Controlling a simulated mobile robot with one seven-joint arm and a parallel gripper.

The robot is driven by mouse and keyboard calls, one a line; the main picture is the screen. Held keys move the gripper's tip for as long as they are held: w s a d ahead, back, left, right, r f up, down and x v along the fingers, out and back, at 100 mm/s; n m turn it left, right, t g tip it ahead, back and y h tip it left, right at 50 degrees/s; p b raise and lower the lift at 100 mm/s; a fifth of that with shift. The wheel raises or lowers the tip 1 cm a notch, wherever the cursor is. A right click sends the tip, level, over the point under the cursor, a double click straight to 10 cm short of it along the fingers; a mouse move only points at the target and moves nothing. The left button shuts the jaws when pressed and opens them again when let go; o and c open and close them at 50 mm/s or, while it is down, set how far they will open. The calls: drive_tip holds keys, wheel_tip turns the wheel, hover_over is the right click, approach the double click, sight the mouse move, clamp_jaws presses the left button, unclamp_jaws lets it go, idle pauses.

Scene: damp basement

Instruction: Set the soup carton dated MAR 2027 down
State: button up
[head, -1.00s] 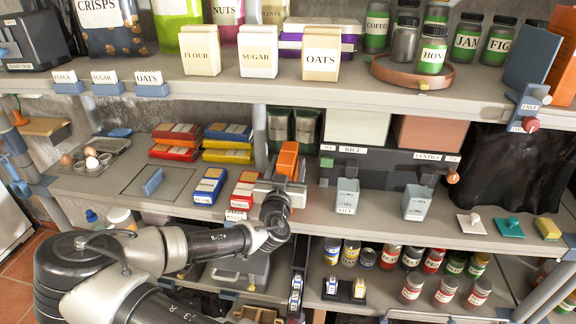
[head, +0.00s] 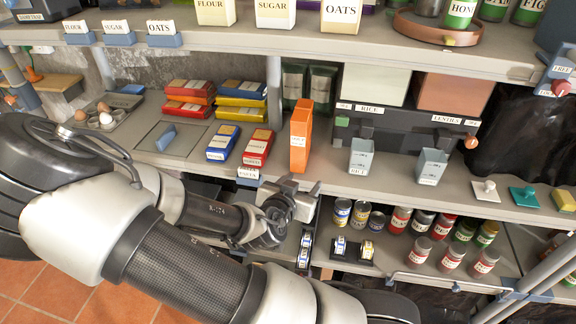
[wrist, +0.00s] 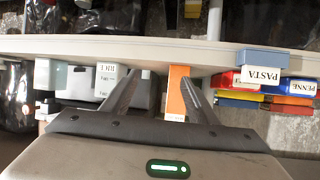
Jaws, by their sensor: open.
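An orange carton (head: 300,138) stands upright on the middle shelf, near its front edge, just right of the red and blue pasta boxes. A small white label shows on it, but I cannot read a date. My gripper (head: 306,184) is in front of and below the shelf edge, apart from the carton. In the wrist view my gripper (wrist: 163,80) has its fingers spread with nothing held. The carton (wrist: 179,92) shows beyond them, nearer the right finger, partly hidden by the shelf board.
Red boxes (head: 258,148) and blue boxes (head: 222,142) lie left of the carton. A grey rice cup (head: 360,157) stands to its right. A tag marked PASTA (wrist: 262,74) hangs on the shelf edge (head: 400,190). Cans and jars fill the shelf below.

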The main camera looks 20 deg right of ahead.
drive_tip(key=s+a+f+g+y, duration=0.3)
drive_tip(key=a+f+y, duration=0.1)
drive_tip(key=a, duration=0.1)
drive_tip(key=s+a+r+n+g+y, duration=0.2)
drive_tip(key=a+r+y, duration=0.35)
drive_tip(key=a, duration=0.35)
drive_tip(key=s+d+r+n, duration=0.1)
drive_tip(key=s+r+n, duration=0.1)
drive_tip(key=s+r, duration=0.2)
drive_tip(key=s+r+n, duration=0.2)
drive_tip(key=s+r, duration=0.2)
drive_tip(key=r, duration=0.6)
drive_tip(key=s+d+r+n+t, duration=0.1)
drive_tip(key=s+r+n, duration=0.2)
drive_tip(key=r, duration=0.4)
drive_tip(key=shift+s+d+r+h, duration=0.25)
drive_tip(key=shift+s+d+h, duration=0.1)
drive_tip(key=shift+s, duration=0.45)
drive_tip(key=shift+c, duration=0.2)
